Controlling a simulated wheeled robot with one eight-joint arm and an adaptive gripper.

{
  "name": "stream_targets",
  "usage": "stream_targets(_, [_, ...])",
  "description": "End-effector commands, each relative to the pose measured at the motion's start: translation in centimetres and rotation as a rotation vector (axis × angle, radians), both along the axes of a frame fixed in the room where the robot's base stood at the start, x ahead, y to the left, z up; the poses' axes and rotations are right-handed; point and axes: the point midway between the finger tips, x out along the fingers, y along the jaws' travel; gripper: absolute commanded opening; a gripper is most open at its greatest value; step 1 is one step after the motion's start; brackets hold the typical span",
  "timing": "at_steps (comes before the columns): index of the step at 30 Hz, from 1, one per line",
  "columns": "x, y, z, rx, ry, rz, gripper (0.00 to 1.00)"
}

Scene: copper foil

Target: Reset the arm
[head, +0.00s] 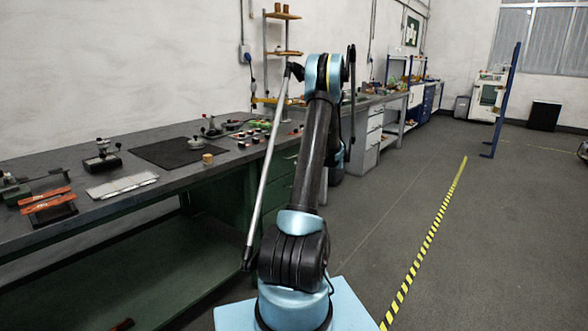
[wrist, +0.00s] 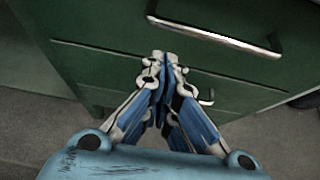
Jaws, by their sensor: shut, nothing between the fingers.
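My arm (head: 318,150) rises from its light blue base in the middle of the head view and folds over at the top. Its far end hangs behind the upright link, so my gripper is hidden there. In the wrist view my gripper (wrist: 163,68) has its fingertips together, with nothing between them. It points toward the green drawer fronts (wrist: 105,62) of the bench, below a metal handle (wrist: 215,36). I cannot tell the exact gap to the drawers.
The long grey workbench (head: 225,171) runs along the left wall. It bears a black mat (head: 170,151), a small wooden block (head: 207,158) and orange-handled tools (head: 46,200). The floor (head: 480,250) to the right is open, with a yellow-black stripe (head: 427,245).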

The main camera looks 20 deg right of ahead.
Motion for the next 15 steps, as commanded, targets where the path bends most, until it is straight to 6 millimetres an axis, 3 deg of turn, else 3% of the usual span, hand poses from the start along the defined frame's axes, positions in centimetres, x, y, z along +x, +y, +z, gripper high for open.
stream_targets(6, [-3.2, -2.4, 2.1, -0.001, 0.001, -0.007, 0.0])
stream_targets(15, [-5.4, -3.8, 3.5, -0.002, 0.001, -0.005, 0.0])
